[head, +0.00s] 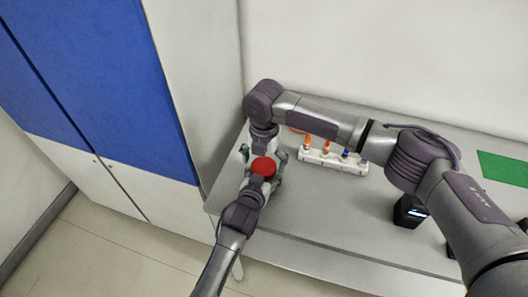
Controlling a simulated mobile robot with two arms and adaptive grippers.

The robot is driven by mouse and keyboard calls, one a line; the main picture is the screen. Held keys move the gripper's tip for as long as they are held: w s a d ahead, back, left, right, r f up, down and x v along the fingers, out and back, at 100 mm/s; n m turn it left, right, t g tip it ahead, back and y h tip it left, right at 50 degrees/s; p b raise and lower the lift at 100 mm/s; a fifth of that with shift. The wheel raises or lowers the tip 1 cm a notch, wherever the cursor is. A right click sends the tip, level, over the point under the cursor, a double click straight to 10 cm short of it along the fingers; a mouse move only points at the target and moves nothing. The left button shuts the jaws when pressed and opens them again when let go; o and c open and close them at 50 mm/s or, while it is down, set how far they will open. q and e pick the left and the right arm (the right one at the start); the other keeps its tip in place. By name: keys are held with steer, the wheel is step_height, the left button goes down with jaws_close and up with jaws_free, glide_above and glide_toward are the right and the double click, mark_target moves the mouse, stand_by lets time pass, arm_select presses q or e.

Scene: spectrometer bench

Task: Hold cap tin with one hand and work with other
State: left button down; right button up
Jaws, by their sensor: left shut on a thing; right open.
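The cap tin (263,166) looks like a red round tin near the left end of the bench in the head view. My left gripper (262,178) comes up from below and is shut on the tin. My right gripper (262,151) reaches in from the far side, open, close to the tin. The two grippers crowd together, so I cannot tell whether the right fingers touch the tin. The sides of the tin are mostly hidden.
A white rack (333,162) with orange-capped and blue-capped vials stands right of the grippers, partly behind my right arm. A black device (410,211) with a lit screen stands on the grey bench (330,215). A green mat (503,168) lies far right. Blue-and-white cabinets (100,75) stand left.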

steer(key=shift+f, duration=0.4)
steer(key=c, duration=1.2)
steer(key=m, duration=0.6)
steer(key=shift+m, duration=0.4)
steer(key=o, duration=1.3)
steer(key=shift+d, duration=0.1)
steer(key=shift+c, duration=0.2)
steer(key=shift+r, duration=0.1)
